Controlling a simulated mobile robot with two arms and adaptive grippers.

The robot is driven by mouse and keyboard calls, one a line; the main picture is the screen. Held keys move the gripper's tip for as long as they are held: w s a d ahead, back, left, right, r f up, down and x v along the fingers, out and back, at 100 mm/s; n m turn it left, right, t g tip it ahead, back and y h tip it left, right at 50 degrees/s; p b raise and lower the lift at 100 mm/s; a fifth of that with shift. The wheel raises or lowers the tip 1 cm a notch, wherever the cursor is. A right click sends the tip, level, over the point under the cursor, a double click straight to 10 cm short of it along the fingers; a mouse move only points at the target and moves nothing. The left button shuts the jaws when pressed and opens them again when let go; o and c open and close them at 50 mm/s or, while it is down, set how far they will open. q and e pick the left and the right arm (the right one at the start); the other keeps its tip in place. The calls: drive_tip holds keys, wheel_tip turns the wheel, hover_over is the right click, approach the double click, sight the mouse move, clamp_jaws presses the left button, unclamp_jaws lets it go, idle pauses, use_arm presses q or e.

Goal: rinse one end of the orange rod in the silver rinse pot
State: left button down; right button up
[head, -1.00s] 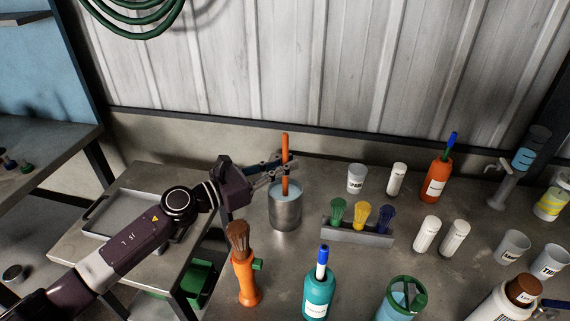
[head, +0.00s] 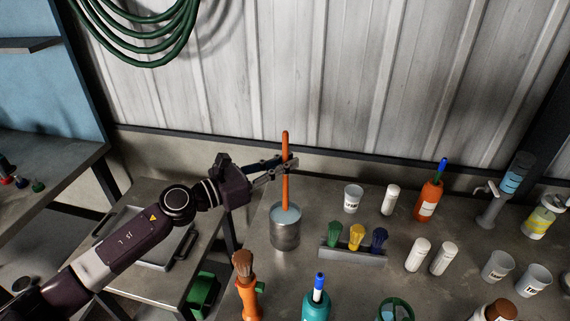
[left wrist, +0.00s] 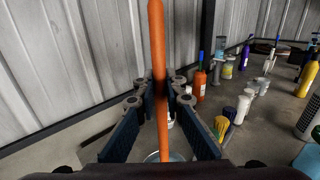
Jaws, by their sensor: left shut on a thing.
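The orange rod (head: 285,187) stands nearly upright in my left gripper (head: 288,164), which is shut on it at about its upper middle. The rod also shows in the left wrist view (left wrist: 157,35), running down between the two fingers (left wrist: 160,88). The silver rinse pot (head: 285,238) stands on the table directly under the rod and holds pale blue liquid. The rod's lower end is at the pot's mouth; I cannot tell whether it touches the liquid. In the left wrist view the pot is mostly hidden behind the gripper. My right gripper is not in view.
A rack (head: 352,256) with green, yellow and blue tools stands right of the pot. An orange bottle with a brush (head: 245,285) and a teal bottle (head: 317,304) stand in front. White cups and cylinders stand further right. A tray (head: 160,262) lies on the left table.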

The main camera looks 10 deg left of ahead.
sight(285, 175)
use_arm(q)
wheel_tip(285, 175, up, 6)
drive_tip(key=p, duration=0.5)
drive_tip(key=shift+r, duration=0.25)
wheel_tip(285, 175, down, 10)
drive_tip(key=b, duration=0.9)
drive_tip(key=shift+r+b, duration=0.2)
drive_tip(key=shift+b, duration=0.1)
